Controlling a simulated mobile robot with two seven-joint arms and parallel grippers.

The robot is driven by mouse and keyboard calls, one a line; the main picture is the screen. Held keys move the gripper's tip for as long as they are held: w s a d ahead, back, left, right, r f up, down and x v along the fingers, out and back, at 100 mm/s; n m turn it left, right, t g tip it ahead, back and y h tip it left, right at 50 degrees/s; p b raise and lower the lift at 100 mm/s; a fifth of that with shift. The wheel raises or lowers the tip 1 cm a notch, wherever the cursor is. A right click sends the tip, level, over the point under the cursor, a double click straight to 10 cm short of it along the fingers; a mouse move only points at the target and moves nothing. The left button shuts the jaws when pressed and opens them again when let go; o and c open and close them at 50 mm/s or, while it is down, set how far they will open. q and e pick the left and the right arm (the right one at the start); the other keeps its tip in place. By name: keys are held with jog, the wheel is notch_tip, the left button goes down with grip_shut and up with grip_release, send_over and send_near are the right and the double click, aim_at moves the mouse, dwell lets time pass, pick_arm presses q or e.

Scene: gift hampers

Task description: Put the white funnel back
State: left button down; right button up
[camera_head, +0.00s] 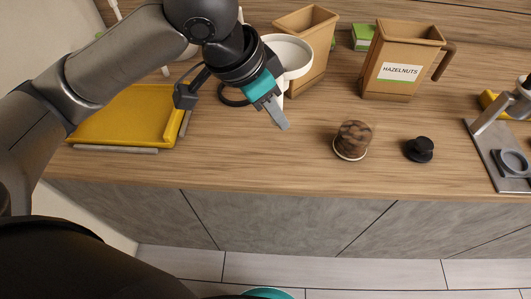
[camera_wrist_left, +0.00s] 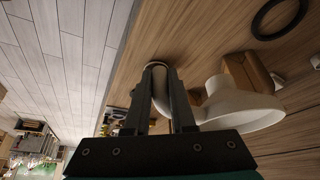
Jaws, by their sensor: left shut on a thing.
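The white funnel (camera_head: 290,52) is beside my left gripper (camera_head: 279,118), above the wooden counter at the back. My left gripper is shut on it; the exact contact is partly hidden by the gripper. In the left wrist view the funnel (camera_wrist_left: 242,108) shows at the right of the fingers (camera_wrist_left: 163,92), its wide mouth facing lower right. A black ring (camera_head: 222,96) lies on the counter, partly hidden behind my left gripper; it also shows in the left wrist view (camera_wrist_left: 262,33). My right gripper is not in view.
A jar of nuts (camera_head: 354,138) and a black knobbed lid (camera_head: 420,149) stand near the front. Behind are a hazelnuts box (camera_head: 396,82) and an open cardboard box (camera_head: 314,30). A yellow tray (camera_head: 120,118) is left, a grey stand (camera_head: 489,157) right.

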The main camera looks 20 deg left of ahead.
pick_arm(q)
notch_tip(320, 180, down, 17)
jog(key=b, duration=0.5)
jog(key=shift+f, duration=0.45)
jog(key=c, duration=0.8)
grip_release()
jog(key=shift+f, duration=0.1)
jog(key=shift+o, duration=0.2)
jog(key=p+v, duration=0.3)
jog(key=v, duration=0.9)
